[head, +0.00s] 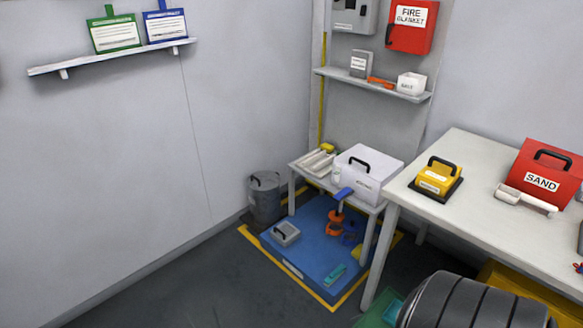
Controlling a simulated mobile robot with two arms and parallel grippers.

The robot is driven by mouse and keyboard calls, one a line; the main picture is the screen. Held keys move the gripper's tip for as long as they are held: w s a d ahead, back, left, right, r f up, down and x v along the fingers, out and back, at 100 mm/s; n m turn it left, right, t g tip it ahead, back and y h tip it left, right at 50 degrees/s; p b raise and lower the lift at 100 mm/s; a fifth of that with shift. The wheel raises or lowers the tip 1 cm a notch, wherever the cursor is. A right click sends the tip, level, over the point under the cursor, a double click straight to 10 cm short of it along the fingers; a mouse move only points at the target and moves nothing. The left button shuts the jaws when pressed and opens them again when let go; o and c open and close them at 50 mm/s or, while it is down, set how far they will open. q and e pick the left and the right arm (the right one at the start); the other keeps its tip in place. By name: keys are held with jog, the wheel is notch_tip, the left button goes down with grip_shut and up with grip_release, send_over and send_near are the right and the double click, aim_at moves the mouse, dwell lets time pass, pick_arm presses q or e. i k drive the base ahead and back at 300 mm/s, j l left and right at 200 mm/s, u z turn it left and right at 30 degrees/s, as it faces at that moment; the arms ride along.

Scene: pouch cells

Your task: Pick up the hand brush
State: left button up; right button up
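I cannot pick out the hand brush with certainty. A white object with a long rounded handle (526,201) lies on the right table, in front of the red SAND box (545,173); it may be a brush or a scoop. A small orange object (381,82) lies on the wall shelf, and a small teal object (334,274) lies on the blue mat (315,258); both are too small to identify. Neither of my grippers is in view.
The white table (480,215) also holds a yellow case (437,177) on a black base. A low table with a white box (366,176) stands at its left, and a grey bin (265,197) in the corner. A dark ribbed shape (470,302) fills the bottom right. The left floor is clear.

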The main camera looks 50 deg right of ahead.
aim_at(340, 271)
jog(key=i+z, duration=0.2)
jog(key=i, duration=0.25)
jog(key=i+j+z, duration=0.15)
jog(key=i, duration=0.3)
jog(key=i+j+z, duration=0.2)
jog(key=i, duration=0.25)
jog(key=l, duration=0.1)
